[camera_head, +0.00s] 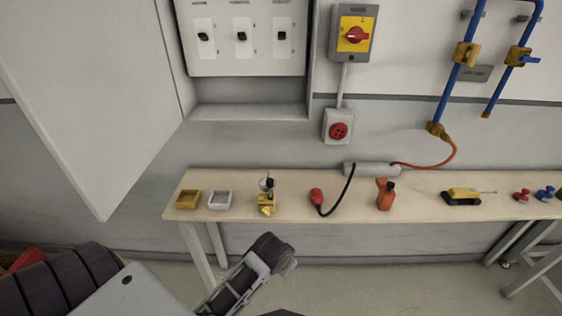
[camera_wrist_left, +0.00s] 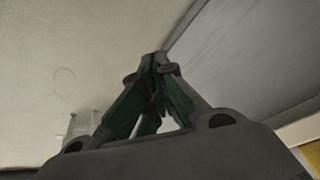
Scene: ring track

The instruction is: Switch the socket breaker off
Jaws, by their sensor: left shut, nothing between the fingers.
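A white breaker panel (camera_head: 246,68) is at the top of the head view, with three dark levers side by side: a left breaker (camera_head: 203,37), a middle breaker (camera_head: 241,36) and a right breaker (camera_head: 282,28). The small labels are too blurred to tell which is the socket breaker, and I cannot tell the lever positions for sure. My left gripper (camera_wrist_left: 157,85) shows in the left wrist view, its fingers closed with nothing between them. No breaker shows in that view, and the gripper looks clear of the panel. My right gripper is not in view.
The open cabinet door (camera_head: 95,95) hangs left of the panel. A red-and-yellow rotary switch (camera_head: 354,38) and a red socket (camera_head: 338,130) are to the right. A narrow bench (camera_head: 335,208) below carries trays, a plug and tools. Blue pipes (camera_head: 447,95) are further right.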

